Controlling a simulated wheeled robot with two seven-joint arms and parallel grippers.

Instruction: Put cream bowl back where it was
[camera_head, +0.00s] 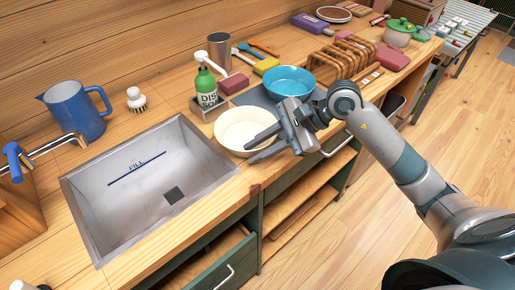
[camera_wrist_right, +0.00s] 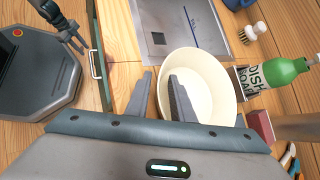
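The cream bowl (camera_head: 232,120) stands upright on the wooden counter at the sink's right edge, and it fills the middle of the right wrist view (camera_wrist_right: 215,85). My right gripper (camera_head: 250,148) is open at the bowl's near side. In the wrist view its fingers (camera_wrist_right: 160,95) are apart, one over the bowl's inside and one outside, with the rim between them; I cannot tell whether they touch it. My left gripper (camera_wrist_right: 78,40) shows small in the wrist view's upper left, its fingers seemingly apart and empty.
A blue bowl (camera_head: 290,76) sits on a dark grey mat (camera_head: 257,97) behind my right gripper. A green soap bottle (camera_head: 206,88) stands in a holder behind the cream bowl. The sink (camera_head: 140,190) is left, with a blue pitcher (camera_head: 73,112) behind it. A dish rack (camera_head: 340,58) is farther right.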

